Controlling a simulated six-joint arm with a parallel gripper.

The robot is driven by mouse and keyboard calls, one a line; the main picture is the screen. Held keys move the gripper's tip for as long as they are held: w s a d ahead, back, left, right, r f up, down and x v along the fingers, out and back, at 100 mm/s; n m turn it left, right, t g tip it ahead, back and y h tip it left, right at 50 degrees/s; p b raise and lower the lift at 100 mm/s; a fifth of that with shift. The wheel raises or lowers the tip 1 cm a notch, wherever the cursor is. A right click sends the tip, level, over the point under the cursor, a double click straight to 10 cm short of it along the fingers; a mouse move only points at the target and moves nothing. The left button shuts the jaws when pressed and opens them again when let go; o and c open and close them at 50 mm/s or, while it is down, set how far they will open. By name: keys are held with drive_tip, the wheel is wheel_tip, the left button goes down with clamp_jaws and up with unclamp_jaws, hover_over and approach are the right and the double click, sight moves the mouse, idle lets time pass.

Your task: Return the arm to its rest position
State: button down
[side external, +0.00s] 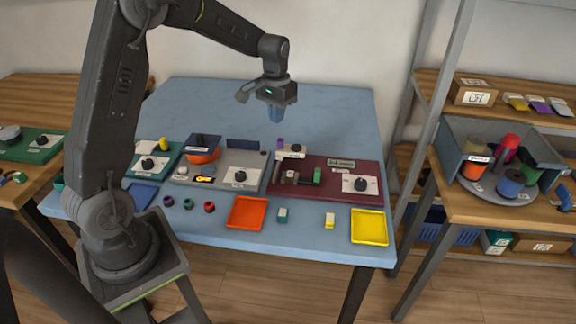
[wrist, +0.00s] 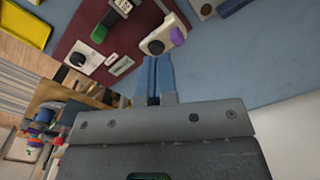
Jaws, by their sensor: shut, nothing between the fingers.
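My gripper (side external: 276,114) hangs over the back part of the blue table (side external: 335,120), above and behind the dark red board (side external: 333,166). Its blue fingers are together with nothing between them, and they point down. In the wrist view the shut fingers (wrist: 154,80) show at the middle, with the dark red board (wrist: 85,35) beyond them at the upper left. The fingers look clear of the board and the table.
Grey and green boards with knobs stand left of the dark red one. An orange tray (side external: 247,213), a yellow tray (side external: 369,227) and several small spools lie along the front edge. A shelf with a grey bin (side external: 455,150) stands right. The table's back is clear.

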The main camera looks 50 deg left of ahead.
drive_tip(key=s+d+r+t, duration=0.2)
drive_tip(key=s+d+r, duration=0.3)
drive_tip(key=d+r, duration=0.15)
drive_tip(key=s+d+r+m+t, duration=0.1)
drive_tip(key=s+d+r, duration=0.1)
drive_tip(key=s+d, duration=0.3)
drive_tip(key=s+d+r+m+t, duration=0.2)
drive_tip(key=s+d, duration=0.3)
drive_tip(key=s, duration=0.8)
drive_tip(key=shift+s+d+r+t, duration=0.3)
drive_tip(key=shift+s+d+r, duration=0.1)
drive_tip(key=shift+r, duration=0.25)
